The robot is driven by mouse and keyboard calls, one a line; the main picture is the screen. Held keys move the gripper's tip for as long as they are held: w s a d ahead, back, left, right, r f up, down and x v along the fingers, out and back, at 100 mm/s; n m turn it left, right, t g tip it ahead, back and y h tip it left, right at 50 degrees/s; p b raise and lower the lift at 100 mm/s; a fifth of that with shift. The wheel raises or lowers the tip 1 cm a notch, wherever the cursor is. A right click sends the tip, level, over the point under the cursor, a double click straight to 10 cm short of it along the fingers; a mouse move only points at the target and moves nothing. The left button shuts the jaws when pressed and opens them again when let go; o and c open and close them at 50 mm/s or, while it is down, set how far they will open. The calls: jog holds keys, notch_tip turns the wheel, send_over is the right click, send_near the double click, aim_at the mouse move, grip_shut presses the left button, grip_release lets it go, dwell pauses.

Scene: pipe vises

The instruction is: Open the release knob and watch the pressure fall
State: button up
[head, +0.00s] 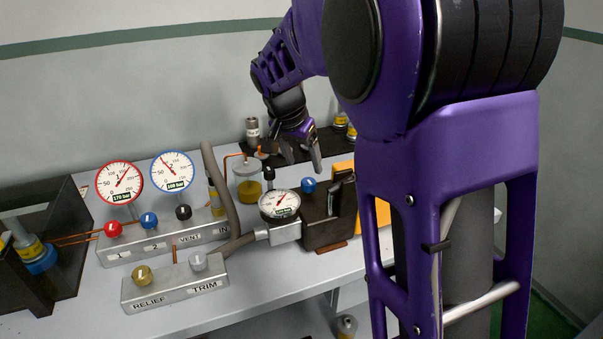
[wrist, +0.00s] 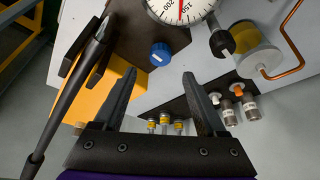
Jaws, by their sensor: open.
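A blue knob (head: 309,185) sits on top of the dark pump block (head: 322,225); I see no label on it. It also shows in the wrist view (wrist: 161,54), just beyond and between my fingertips. My gripper (head: 302,160) is open and empty, above and behind the knob and apart from it. A round white gauge (head: 279,205) is mounted on a grey block beside the pump. In the wrist view the gauge (wrist: 181,10) is cut off by the top edge, with its red needle near the 150 mark.
A manifold (head: 165,240) carries red, blue and black knobs, below red-rimmed (head: 120,183) and blue-rimmed (head: 172,172) gauges. A front block (head: 175,289) has RELIEF and TRIM knobs. A clear jar (head: 247,182) stands behind the pump. A black lever (wrist: 75,75) rises beside the knob.

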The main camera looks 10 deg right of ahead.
aim_at(309, 180)
jog(key=x, duration=0.6)
jog(key=shift+w+d+f+b, duration=0.15)
jog(key=shift+f+b, duration=0.1)
jog(key=shift+b, duration=0.05)
grip_shut()
